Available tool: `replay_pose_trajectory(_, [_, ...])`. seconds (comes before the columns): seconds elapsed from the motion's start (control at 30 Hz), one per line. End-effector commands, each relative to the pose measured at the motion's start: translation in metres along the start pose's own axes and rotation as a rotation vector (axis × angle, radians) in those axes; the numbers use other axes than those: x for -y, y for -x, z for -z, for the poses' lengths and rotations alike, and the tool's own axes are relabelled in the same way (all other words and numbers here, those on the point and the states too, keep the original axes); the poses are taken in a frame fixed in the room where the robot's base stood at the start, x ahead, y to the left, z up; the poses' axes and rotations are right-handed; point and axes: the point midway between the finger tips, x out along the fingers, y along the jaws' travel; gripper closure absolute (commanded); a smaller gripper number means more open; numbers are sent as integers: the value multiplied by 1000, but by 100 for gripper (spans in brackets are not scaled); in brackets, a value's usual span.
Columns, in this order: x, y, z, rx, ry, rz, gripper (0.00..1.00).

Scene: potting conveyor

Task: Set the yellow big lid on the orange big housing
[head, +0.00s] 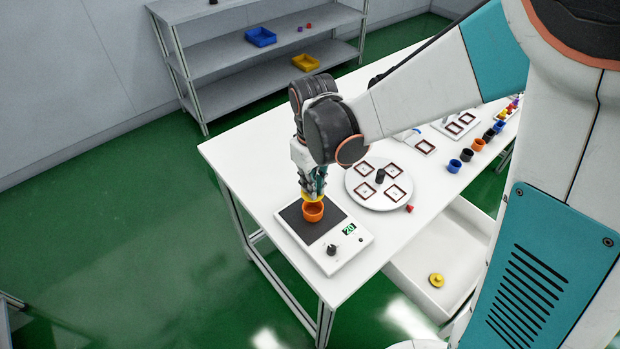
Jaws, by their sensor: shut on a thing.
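An orange big housing (313,212) stands upright on the dark plate of a white scale (346,258). My gripper (313,190) points down right above it and is shut on the yellow big lid (311,197). The lid shows as a thin yellow strip at the housing's top, partly hidden by the fingers. I cannot tell whether the lid touches the rim all round or hangs just above it.
The scale has a knob and a lit display, near the table's left corner. A round white turntable (361,200) with square frames is to its right. Several cups (467,155) line the table. A yellow piece (436,280) lies in a white bin (408,268) below. Shelves (235,60) stand behind.

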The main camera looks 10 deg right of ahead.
Motion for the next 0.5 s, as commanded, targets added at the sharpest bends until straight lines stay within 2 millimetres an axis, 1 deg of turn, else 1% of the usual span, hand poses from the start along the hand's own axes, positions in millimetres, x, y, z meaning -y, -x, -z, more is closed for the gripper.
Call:
replay_pose_trajectory(0.37, [0,-1,0,0,0,0,100])
replay_pose_trajectory(0.5, [0,-5,0,0,0,1,100])
